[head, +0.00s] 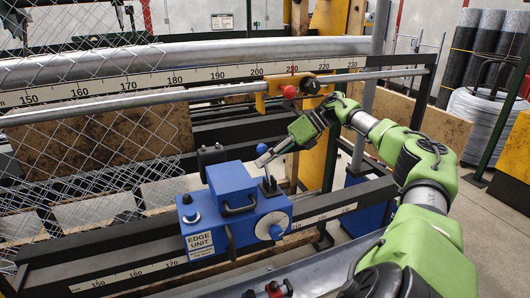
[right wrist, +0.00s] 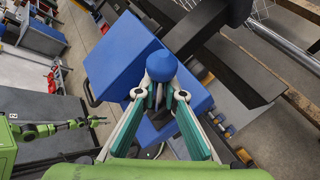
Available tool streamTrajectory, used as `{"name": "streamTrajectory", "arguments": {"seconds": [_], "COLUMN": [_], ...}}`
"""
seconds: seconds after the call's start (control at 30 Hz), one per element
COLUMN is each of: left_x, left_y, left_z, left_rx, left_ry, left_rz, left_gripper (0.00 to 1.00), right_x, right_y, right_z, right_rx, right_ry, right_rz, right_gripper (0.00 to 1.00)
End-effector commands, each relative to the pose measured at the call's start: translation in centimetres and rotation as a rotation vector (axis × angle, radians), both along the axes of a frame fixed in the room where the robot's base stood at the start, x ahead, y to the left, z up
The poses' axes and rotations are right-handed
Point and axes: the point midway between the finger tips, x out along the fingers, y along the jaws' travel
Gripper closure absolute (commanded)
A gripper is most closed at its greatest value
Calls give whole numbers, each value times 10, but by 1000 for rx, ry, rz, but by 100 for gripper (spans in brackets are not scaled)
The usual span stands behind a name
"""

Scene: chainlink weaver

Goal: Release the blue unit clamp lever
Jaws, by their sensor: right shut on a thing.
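The blue edge unit (head: 235,190) sits on a dark rail in the middle of the head view, with an "EDGE UNIT" label on its front. Its clamp lever has a blue ball knob (head: 262,148) at the top and a dark base (head: 269,186). My right gripper (head: 264,159) reaches in from the right and is shut on the lever just below the knob. In the right wrist view the knob (right wrist: 161,66) stands at the fingertips (right wrist: 155,92), above the blue housing (right wrist: 122,62). The fingers hide most of the lever shaft.
A yellow carriage (head: 284,92) with a red knob (head: 289,91) sits on the upper bar behind. Chainlink mesh (head: 90,120) hangs at the left. A numbered scale (head: 120,88) runs along the back. Metal rails (head: 290,277) lie in front. Wire rolls stand at right.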

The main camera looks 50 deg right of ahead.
Motion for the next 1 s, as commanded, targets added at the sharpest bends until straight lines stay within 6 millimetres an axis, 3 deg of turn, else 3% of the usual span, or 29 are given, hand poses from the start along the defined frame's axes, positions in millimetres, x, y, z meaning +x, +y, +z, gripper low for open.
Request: {"name": "streamTrajectory", "arguments": {"seconds": [0.03,0.07,0.1,0.13,0.47,0.63,1.0], "left_x": [1,2,2,2,4,3,2], "left_y": [0,0,0,0,2,1,0], "left_z": [1,1,1,1,0,0,0], "left_rx": [0,-1,0,0,2,1,-1], "left_ry": [-2,-3,-3,-4,-7,-4,-4], "left_rz": [0,0,0,0,-2,-2,-1], "left_gripper": [60,60,60,60,60,60,60], "right_x": [5,5,5,5,4,1,-58], "right_y": [-6,-6,-6,-5,-3,-12,-68], "right_z": [14,14,14,14,8,18,17], "right_rx": [-2,-2,-1,-2,-1,1,2], "right_ry": [-34,-35,-35,-33,-22,-31,-33], "right_rz": [-21,-22,-22,-21,-13,-17,-19], "right_gripper": [100,83,72,68,68,68,68]}}
